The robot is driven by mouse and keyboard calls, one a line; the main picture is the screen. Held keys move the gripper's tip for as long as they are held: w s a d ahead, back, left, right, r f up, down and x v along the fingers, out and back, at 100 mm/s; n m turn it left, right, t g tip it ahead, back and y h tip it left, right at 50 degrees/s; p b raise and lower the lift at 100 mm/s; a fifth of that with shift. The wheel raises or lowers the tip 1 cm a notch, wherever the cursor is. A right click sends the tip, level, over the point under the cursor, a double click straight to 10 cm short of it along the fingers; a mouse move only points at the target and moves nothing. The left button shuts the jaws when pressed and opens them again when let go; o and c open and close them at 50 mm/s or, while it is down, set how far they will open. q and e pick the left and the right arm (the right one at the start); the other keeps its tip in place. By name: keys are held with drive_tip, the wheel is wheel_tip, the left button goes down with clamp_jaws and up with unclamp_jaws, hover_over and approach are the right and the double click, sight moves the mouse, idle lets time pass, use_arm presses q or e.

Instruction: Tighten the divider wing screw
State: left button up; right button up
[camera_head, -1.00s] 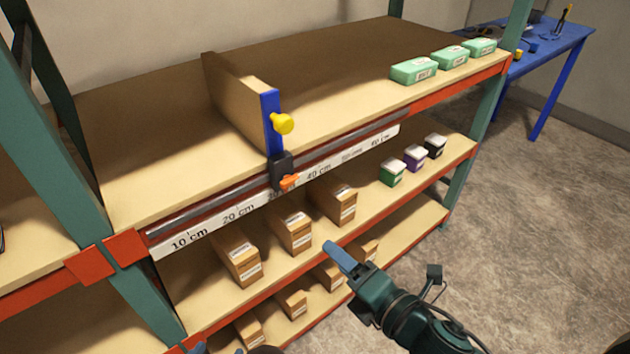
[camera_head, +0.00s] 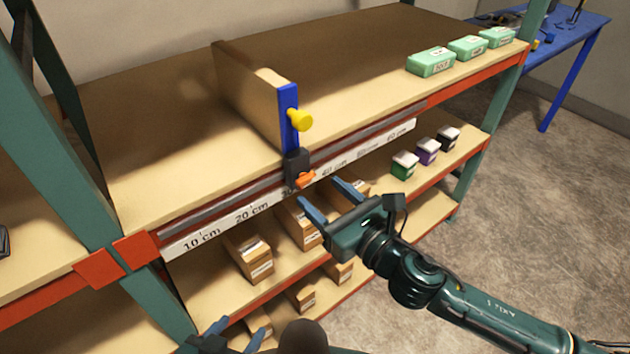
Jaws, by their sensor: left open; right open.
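The divider (camera_head: 250,92) stands upright on the top shelf, with a blue front plate (camera_head: 288,118) and a yellow knob (camera_head: 300,119). At its foot a black clamp (camera_head: 296,165) sits on the rail at the shelf's front edge. The orange wing screw (camera_head: 305,180) is on the front of this clamp. My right gripper (camera_head: 328,192) is open, just in front of and below the wing screw, its blue fingers pointing at the shelf. I cannot tell whether it touches the screw. My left gripper (camera_head: 236,330) is open and low at the bottom edge, partly cut off.
A ruler strip (camera_head: 290,190) marked in cm runs along the shelf front. Green boxes (camera_head: 431,62) stand on the top shelf at right. Cardboard boxes (camera_head: 256,260) and small coloured boxes (camera_head: 404,165) fill the lower shelves. A blue table (camera_head: 570,35) stands behind right.

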sight(308, 182)
drive_tip(key=shift+x, duration=1.25)
drive_tip(key=shift+w+a, duration=0.25)
drive_tip(key=shift+w, duration=0.1)
drive_tip(key=shift+c, duration=1.4)
drive_tip(key=c, duration=0.7)
